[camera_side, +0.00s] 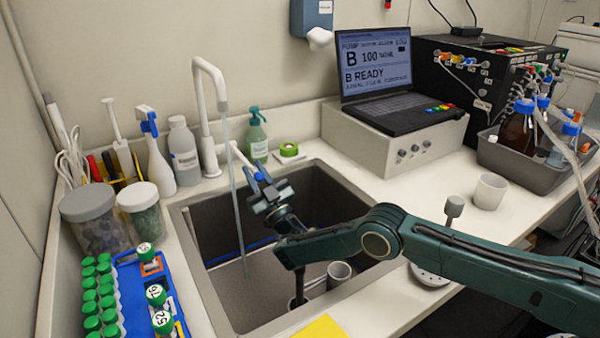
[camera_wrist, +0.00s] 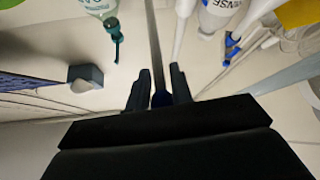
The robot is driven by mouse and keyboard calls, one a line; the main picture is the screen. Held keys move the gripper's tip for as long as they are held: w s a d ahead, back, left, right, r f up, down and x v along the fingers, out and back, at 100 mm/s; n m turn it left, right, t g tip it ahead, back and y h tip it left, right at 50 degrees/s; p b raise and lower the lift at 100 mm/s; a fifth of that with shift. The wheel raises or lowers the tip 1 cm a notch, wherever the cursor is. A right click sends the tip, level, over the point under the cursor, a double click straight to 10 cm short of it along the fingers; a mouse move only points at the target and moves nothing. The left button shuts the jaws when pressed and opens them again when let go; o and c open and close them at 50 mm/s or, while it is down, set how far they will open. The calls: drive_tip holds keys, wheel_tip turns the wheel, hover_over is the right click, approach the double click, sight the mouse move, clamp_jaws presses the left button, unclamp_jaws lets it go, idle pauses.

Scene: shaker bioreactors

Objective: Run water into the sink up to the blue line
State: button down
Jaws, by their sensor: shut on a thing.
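The sink (camera_side: 205,285) is set in the counter, with a blue line (camera_side: 240,250) along its inner wall. A thin water stream (camera_side: 238,215) runs from the white tap (camera_side: 207,100) into it. A greyish surface lies close below the line; I cannot tell exactly how high the water stands. The tap's pale lever (camera_side: 241,156) slants toward my gripper (camera_side: 262,190) and has a blue end (camera_side: 259,176). My gripper is shut on the lever's blue end above the sink; the blue also shows between the fingers in the wrist view (camera_wrist: 161,98).
A green soap bottle (camera_side: 257,135) and green tape (camera_side: 289,150) are behind the sink. Jars (camera_side: 90,218) and a blue rack (camera_side: 135,300) crowd the left counter. A mug (camera_side: 489,191) stands right.

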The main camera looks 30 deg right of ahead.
idle(0.3)
drive_tip(key=c, duration=1.5)
unclamp_jaws()
drive_tip(key=shift+s+f, duration=0.15)
drive_tip(key=shift+s, duration=0.05)
drive_tip(key=shift+s+d+f, duration=0.1)
drive_tip(key=shift+s+f, duration=0.25)
drive_tip(key=shift+s, duration=0.1)
drive_tip(key=shift+s+f, duration=0.35)
drive_tip(key=shift+s, duration=0.3)
drive_tip(key=shift+r, duration=3.55)
